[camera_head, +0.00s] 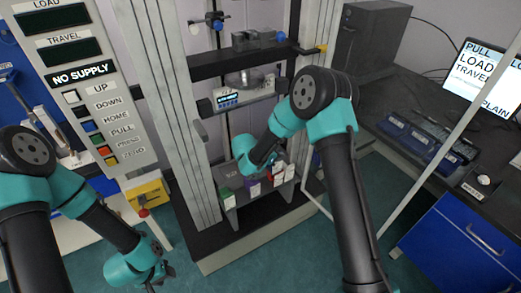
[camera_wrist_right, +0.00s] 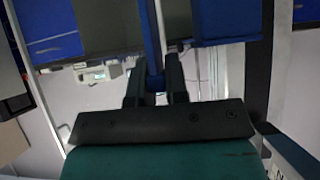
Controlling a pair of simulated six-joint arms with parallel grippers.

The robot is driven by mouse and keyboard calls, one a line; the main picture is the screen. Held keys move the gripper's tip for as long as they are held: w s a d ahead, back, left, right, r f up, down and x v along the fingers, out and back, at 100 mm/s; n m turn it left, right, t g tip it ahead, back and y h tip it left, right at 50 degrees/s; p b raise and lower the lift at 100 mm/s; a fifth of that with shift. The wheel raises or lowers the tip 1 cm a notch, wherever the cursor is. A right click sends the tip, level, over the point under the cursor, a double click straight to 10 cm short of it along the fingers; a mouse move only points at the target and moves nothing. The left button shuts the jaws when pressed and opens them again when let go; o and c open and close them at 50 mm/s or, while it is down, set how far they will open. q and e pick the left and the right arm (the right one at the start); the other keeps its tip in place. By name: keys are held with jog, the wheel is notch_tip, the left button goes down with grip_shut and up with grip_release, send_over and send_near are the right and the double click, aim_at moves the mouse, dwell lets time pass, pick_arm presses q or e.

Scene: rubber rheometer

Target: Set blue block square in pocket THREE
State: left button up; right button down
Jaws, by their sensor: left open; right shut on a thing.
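In the right wrist view my right gripper (camera_wrist_right: 156,75) is shut on a narrow blue piece (camera_wrist_right: 153,48), which looks like the blue block seen edge-on. In the head view my right wrist reaches into the test frame over a grey rack (camera_head: 262,205) and hides those fingers and the block. The rack carries a green piece (camera_head: 228,196), a purple piece (camera_head: 253,188) and a red-and-white piece (camera_head: 279,173). I cannot read which pocket is THREE. My left gripper (camera_head: 168,272) is open and empty at the lower left, low over the floor.
The frame's pale left column (camera_head: 168,110) and a right upright stand close around my right arm. A button panel (camera_head: 95,95) is at the left. A dark bench (camera_head: 405,120) with blue trays and a monitor (camera_head: 487,70) is at the right.

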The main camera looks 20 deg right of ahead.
jog(key=w+a+f, duration=0.3)
jog(key=w, duration=0.9)
jog(key=shift+w+a, duration=0.15)
jog(key=shift+w, duration=0.05)
jog(key=shift+w+f, duration=0.15)
jog(key=shift+f, duration=1.8)
jog(key=shift+f, duration=0.1)
jog(key=c, duration=1.1)
grip_release()
